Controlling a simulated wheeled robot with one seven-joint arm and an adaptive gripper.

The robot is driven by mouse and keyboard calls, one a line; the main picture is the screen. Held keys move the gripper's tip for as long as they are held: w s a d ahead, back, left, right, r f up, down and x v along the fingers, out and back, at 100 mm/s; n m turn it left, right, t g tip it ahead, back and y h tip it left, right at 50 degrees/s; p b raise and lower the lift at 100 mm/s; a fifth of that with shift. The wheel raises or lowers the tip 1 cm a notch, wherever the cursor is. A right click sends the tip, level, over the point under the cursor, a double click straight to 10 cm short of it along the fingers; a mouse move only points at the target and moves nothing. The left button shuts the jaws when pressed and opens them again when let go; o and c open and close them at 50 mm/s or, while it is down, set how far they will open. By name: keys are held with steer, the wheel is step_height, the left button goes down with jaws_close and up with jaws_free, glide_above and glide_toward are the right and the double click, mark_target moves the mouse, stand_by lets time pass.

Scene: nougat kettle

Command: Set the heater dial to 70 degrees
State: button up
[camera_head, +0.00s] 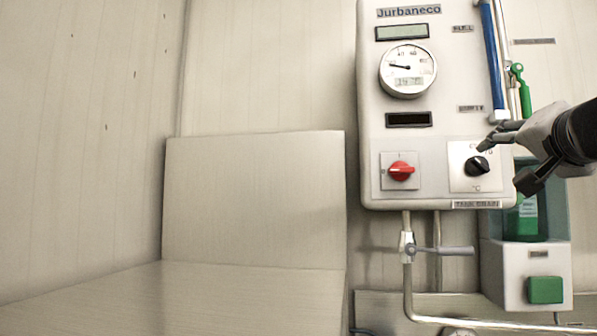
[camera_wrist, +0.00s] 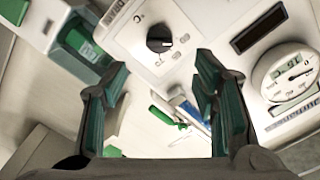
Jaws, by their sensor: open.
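The heater dial is a black round knob (camera_head: 477,166) on a white square plate marked °C, low on the right of the wall panel (camera_head: 376,120). It also shows in the wrist view as a black knob (camera_wrist: 159,39) with a pale pointer mark, ahead of the fingers. Its scale numbers are too small to read. My gripper (camera_head: 506,164) is open and empty, just right of the dial in the head view. In the wrist view its two fingers (camera_wrist: 160,75) stand apart with the dial between and beyond them. I see no contact with the dial.
A red rotary switch (camera_head: 401,171) sits left of the dial. A blue tube (camera_head: 491,60) runs along the panel's right side. Below right is a box with a green button (camera_head: 545,290). A pipe valve (camera_head: 409,247) hangs beneath.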

mark_target(483, 164)
steer(key=x, duration=1.1)
steer(key=shift+d+f+p, duration=0.1)
steer(key=shift+p, duration=0.2)
steer(key=c, duration=1.2)
